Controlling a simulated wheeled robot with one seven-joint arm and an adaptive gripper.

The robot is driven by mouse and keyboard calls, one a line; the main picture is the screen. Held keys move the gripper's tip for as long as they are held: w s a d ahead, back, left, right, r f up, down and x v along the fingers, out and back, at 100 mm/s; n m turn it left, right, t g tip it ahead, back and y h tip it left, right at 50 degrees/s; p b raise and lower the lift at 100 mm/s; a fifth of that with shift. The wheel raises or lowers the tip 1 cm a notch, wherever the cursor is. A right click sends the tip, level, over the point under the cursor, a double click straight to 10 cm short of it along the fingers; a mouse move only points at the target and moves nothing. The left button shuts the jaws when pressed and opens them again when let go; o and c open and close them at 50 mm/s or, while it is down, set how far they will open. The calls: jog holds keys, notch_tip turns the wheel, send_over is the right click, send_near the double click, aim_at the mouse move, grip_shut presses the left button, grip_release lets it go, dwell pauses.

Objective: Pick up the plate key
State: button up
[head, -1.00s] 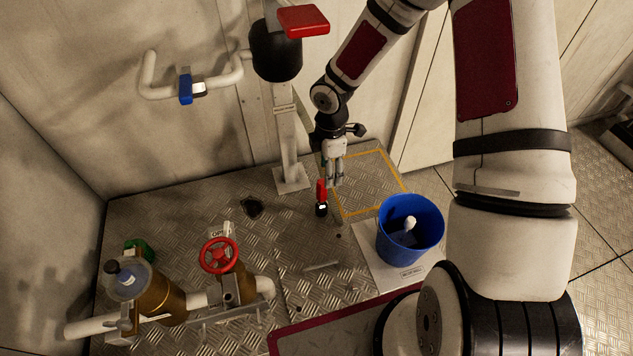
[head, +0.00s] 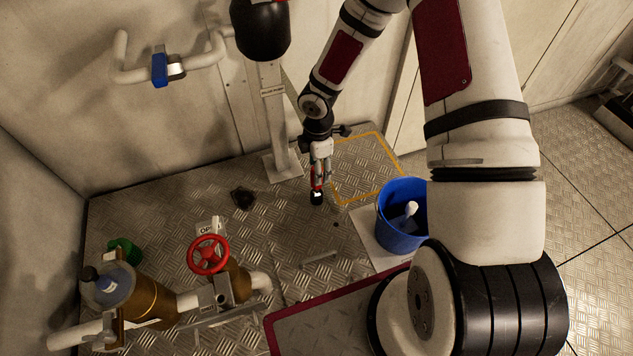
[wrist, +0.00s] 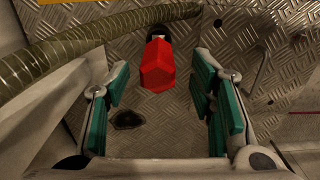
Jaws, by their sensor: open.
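The plate key appears to be the upright tool with a red handle (wrist: 157,66) and a black foot (head: 316,198), standing on the chequered metal floor. My gripper (head: 318,180) points down over it and hides part of the red handle in the head view. In the wrist view my gripper (wrist: 161,84) is open. Its green-padded fingers stand to the left and right of the red handle, with a gap on each side. I see no contact with the handle.
A ribbed hose (wrist: 75,45) crosses the wrist view. A blue bucket (head: 401,232) stands to the right on a pale plate. A yellow-outlined floor square (head: 362,165) lies behind. A post (head: 274,125) stands at left, and a red-wheeled valve (head: 208,254) with pipes is at front left.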

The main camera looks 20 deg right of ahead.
notch_tip(320, 180, down, 5)
jog(key=b, duration=0.2)
jog(key=shift+w+a+b, duration=0.1)
jog(key=shift+w+b, duration=0.05)
jog(key=shift+b, duration=0.15)
jog(key=shift+r, duration=0.1)
jog(key=c, duration=1.2)
